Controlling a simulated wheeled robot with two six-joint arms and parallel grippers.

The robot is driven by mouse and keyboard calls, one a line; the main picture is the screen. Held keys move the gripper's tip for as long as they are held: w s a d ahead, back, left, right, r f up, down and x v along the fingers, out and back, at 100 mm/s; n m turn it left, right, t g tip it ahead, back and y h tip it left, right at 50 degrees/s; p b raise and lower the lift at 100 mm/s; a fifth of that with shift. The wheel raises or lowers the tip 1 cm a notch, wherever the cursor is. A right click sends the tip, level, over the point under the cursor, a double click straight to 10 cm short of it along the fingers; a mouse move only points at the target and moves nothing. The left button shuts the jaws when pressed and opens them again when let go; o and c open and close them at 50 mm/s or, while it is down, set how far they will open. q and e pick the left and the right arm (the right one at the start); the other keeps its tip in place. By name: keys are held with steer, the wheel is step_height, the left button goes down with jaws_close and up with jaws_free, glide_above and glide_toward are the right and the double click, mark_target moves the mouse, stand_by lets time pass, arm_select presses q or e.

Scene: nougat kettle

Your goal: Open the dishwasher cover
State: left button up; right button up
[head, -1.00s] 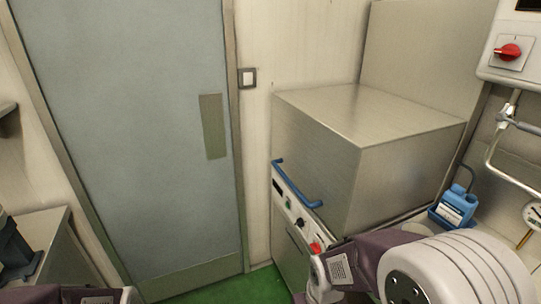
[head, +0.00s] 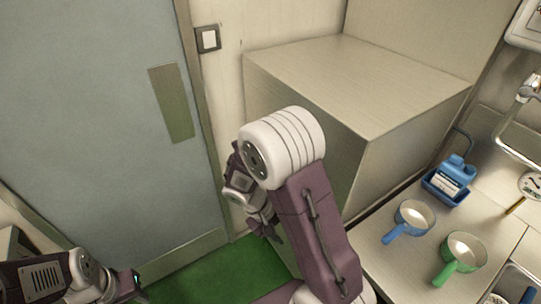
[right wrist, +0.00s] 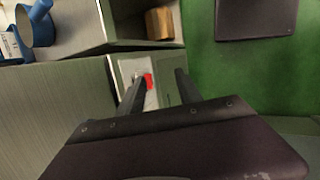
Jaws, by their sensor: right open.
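The dishwasher cover is a big box-shaped metal hood (head: 350,85) in the middle of the head view, seen from above. It looks lowered. The blue handle along its front edge is hidden behind my right arm now. My right gripper (head: 266,228) is open and empty, low in front of the hood's front side. In the right wrist view its two fingers (right wrist: 160,90) point toward a pale control panel (right wrist: 140,68) with a red knob, and the hood wall (right wrist: 50,115) fills the left. My left gripper (head: 132,284) is at the lower left, away from the dishwasher; its fingers are unclear.
A grey door (head: 100,130) stands to the left, with green floor (head: 215,272) below. On the metal counter at the right are a blue bottle caddy (head: 450,180), a blue-handled pan (head: 412,218) and a green-handled pan (head: 462,255).

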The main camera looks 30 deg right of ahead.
steer(key=w+d+r+n+t+h+p, duration=0.15)
steer(key=w+t+h, duration=0.35)
steer(key=w, duration=0.5)
steer(key=w+r+n+t+h+p, duration=0.25)
steer(key=w+t+h, duration=0.2)
steer(key=w, duration=0.55)
steer(key=p+x, duration=0.3)
steer(key=x, duration=0.5)
steer(key=shift+d+f, duration=0.1)
steer(key=shift+f, duration=0.05)
steer(key=shift+w+d+f, duration=0.2)
steer(key=shift+w+d, duration=0.05)
steer(key=shift+d, duration=0.15)
arm_select(q)
step_height(320, 180, up, 10)
steer(key=shift+f, duration=0.15)
steer(key=shift+w, duration=0.1)
arm_select(e)
jaws_close()
